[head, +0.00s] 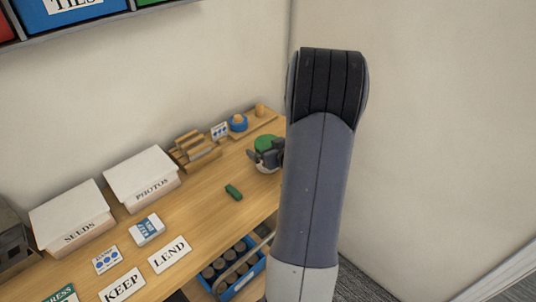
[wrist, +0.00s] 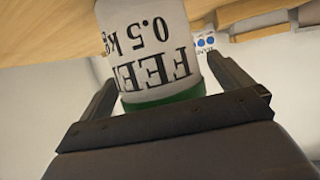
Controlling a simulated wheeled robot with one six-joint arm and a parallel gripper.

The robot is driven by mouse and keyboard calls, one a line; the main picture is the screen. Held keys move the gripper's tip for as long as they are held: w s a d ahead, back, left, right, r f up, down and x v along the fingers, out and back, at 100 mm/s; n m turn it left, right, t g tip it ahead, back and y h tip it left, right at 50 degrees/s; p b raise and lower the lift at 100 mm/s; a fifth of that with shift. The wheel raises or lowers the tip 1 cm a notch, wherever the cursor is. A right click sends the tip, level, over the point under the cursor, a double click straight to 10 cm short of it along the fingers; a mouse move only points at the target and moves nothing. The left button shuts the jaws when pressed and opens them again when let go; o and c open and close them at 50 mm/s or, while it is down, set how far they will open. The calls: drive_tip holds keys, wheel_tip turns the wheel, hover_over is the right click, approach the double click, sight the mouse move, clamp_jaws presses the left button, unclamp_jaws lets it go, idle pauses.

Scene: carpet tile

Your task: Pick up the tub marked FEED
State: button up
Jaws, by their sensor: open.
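The FEED tub (wrist: 150,45) is white with black lettering "FEED 0.5 kg" and a green lid. In the wrist view it appears upside down and fills the space between the two fingers of my gripper (wrist: 163,72). The fingers are open, one on each side of the tub; whether either touches it I cannot tell. In the head view the tub's green lid (head: 268,142) shows toward the far end of the wooden bench, with my gripper (head: 262,160) at the tub. My arm hides part of the tub there.
On the bench (head: 205,205) lie a small green block (head: 233,192), a wooden rack (head: 194,150), and a blue ring-shaped item (head: 238,123) on a wooden board. SEEDS (head: 72,218) and PHOTOS (head: 141,178) boxes stand left. A blue crate (head: 243,283) of round items is below.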

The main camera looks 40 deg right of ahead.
drive_tip(key=shift+c, duration=0.5)
drive_tip(key=c, duration=1.3)
drive_tip(key=shift+c, duration=0.2)
drive_tip(key=shift+r, duration=0.15)
